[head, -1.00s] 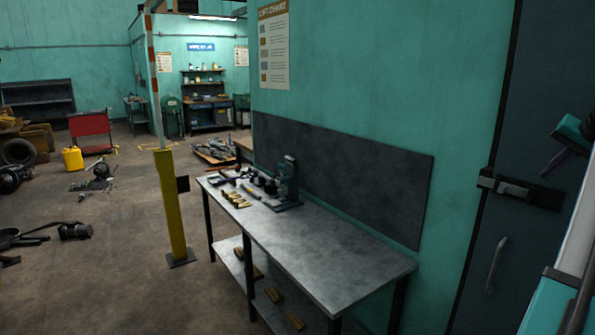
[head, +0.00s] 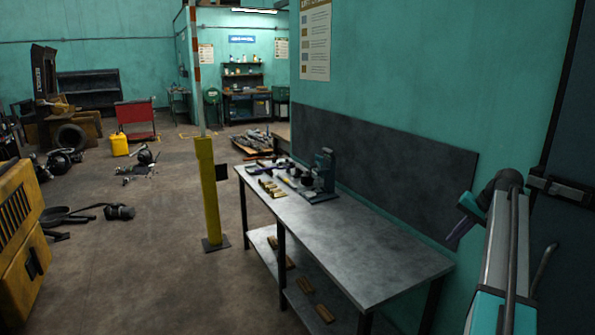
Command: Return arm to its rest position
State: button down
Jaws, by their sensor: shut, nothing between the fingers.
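My arm, grey with teal parts, stands at the right side of the head view, its upper link rising to a dark wrist joint. My gripper (head: 456,236) hangs from the wrist on the left, pointing down and to the left. It is small in the picture, looks shut, and holds nothing that I can see.
A teal press (head: 323,172) and several small tools stand at the bench's far end. A yellow post (head: 208,195) stands left of the bench. A yellow machine body (head: 18,235) is at the left edge. A dark door (head: 562,235) is behind my arm.

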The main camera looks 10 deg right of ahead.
jog(key=w+a+f+n+g+y, duration=0.2)
jog(key=a+f+n+g, duration=0.15)
jog(key=a+f, duration=2.5)
jog(key=s+a+f+g+b, duration=0.1)
jog(key=s+a+f+g, duration=0.3)
jog(key=a+f, duration=0.55)
jog(key=s+a+f+n+g+h, duration=0.1)
jog(key=s+a+f+n, duration=0.1)
jog(key=s+a+f, duration=0.55)
jog(key=s+a+f+n+g, duration=0.1)
jog(key=s+a+f, duration=0.4)
jog(key=s+f, duration=0.45)
jog(key=s+f+n+h, duration=0.1)
jog(key=s+f, duration=0.1)
jog(key=s, duration=0.7)
jog(key=s+f+n+h+b, duration=0.1)
jog(key=s+f+n+h, duration=0.1)
jog(key=s, duration=0.8)
jog(key=shift+s+a+f+g, duration=0.15)
jog(key=shift+a+f+g, duration=0.3)
